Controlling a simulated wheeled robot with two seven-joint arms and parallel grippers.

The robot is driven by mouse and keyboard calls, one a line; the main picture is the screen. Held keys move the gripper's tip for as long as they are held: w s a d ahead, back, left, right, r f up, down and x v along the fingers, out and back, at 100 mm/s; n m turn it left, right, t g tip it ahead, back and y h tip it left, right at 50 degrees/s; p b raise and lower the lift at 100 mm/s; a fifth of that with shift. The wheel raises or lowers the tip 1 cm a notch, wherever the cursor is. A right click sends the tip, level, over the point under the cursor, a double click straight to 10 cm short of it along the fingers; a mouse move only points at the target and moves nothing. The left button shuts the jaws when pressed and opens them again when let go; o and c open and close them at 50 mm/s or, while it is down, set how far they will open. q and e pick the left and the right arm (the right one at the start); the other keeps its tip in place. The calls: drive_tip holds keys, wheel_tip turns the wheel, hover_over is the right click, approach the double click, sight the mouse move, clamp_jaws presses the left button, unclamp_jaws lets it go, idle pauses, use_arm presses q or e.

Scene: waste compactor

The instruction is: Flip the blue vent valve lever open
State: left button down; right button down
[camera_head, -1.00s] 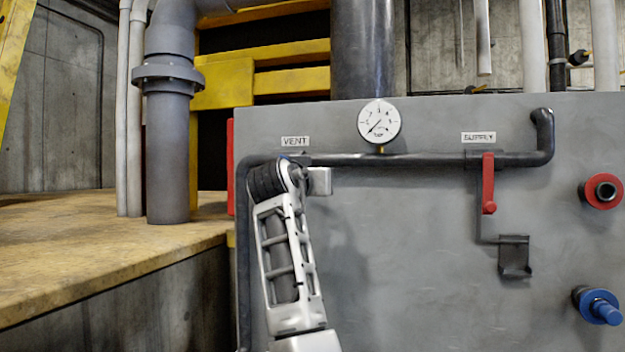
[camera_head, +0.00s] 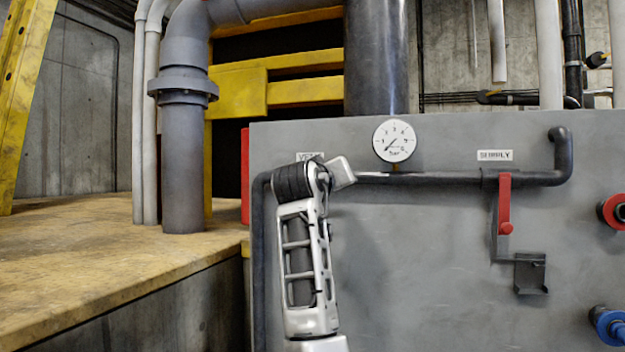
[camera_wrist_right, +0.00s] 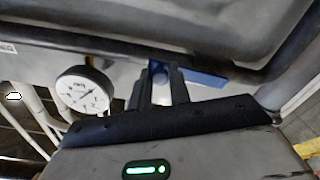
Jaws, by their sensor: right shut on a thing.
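My right gripper (camera_wrist_right: 160,88) is shut on the blue vent lever (camera_wrist_right: 205,79) in the right wrist view. A blue piece shows between the fingers and the blue bar sticks out to their right, close to the dark pipe. In the head view my right arm rises from the bottom to the pipe's left end, just below the partly covered VENT label (camera_head: 309,156). There my wrist hides the blue lever and the fingertips. My left gripper is in neither view.
A round pressure gauge (camera_head: 394,140) stands above the pipe (camera_head: 430,179); it also shows in the right wrist view (camera_wrist_right: 84,92). The red supply lever (camera_head: 504,203) hangs down at the right, above a grey bracket (camera_head: 530,273). Red (camera_head: 613,211) and blue (camera_head: 608,325) fittings protrude at the far right.

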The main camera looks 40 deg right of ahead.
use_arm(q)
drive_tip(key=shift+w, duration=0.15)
use_arm(e)
drive_tip(key=shift+r+n, duration=0.3)
drive_tip(key=shift+r, duration=0.05)
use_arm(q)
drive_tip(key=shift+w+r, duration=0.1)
use_arm(e)
drive_tip(key=c, duration=1.3)
unclamp_jaws()
drive_tip(key=shift+s+a+f, duration=0.1)
use_arm(q)
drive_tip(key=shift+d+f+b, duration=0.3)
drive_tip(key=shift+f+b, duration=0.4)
drive_tip(key=shift+b, duration=1.15)
use_arm(e)
drive_tip(key=v, duration=1.5)
drive_tip(key=shift+s+a, duration=0.25)
drive_tip(key=shift+a, duration=0.05)
